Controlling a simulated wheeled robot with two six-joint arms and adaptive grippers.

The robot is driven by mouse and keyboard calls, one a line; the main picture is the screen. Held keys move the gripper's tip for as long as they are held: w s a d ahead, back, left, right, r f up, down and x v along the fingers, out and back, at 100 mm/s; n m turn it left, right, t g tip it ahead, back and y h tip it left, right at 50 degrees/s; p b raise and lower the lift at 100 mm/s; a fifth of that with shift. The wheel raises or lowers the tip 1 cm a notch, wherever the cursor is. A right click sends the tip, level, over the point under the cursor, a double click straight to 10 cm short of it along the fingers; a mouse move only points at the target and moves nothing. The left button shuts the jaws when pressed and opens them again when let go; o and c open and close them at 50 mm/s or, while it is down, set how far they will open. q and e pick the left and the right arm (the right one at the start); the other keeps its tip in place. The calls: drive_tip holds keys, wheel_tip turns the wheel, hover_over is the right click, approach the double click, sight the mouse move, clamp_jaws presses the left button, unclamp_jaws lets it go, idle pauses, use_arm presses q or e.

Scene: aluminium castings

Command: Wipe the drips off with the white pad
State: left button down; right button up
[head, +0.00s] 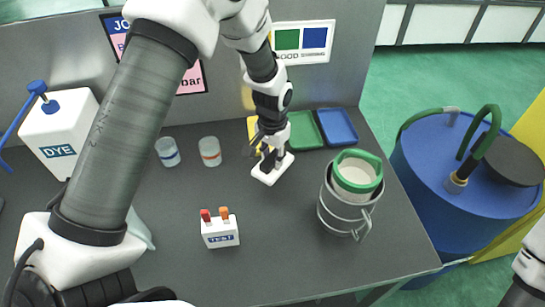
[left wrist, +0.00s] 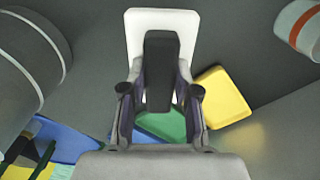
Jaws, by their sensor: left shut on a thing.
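My left gripper (head: 269,158) is shut on the white pad (head: 271,174). The pad is at the table top, just in front of the coloured trays; I cannot tell whether it touches the surface. In the left wrist view the gripper (left wrist: 160,92) has the pad (left wrist: 135,28) between its fingers, and the pad's far end sticks out beyond them. No drips can be made out on the table; any under the pad or arm are hidden. My right gripper is not in view.
A metal can (head: 343,213) with a green-rimmed cup (head: 357,172) in it stands right of the pad. Yellow, green (head: 304,130) and blue (head: 337,127) trays lie behind. Two small jars (head: 210,152), a TEST box (head: 220,232) and a DYE jug (head: 58,130) stand left. A blue drum (head: 440,170) is beside the table.

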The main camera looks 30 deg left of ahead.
use_arm(q)
drive_tip(key=shift+r+p, duration=0.3)
drive_tip(key=shift+r, duration=0.35)
drive_tip(key=shift+s+r, duration=0.15)
drive_tip(key=shift+r, duration=0.25)
drive_tip(key=shift+f, duration=0.1)
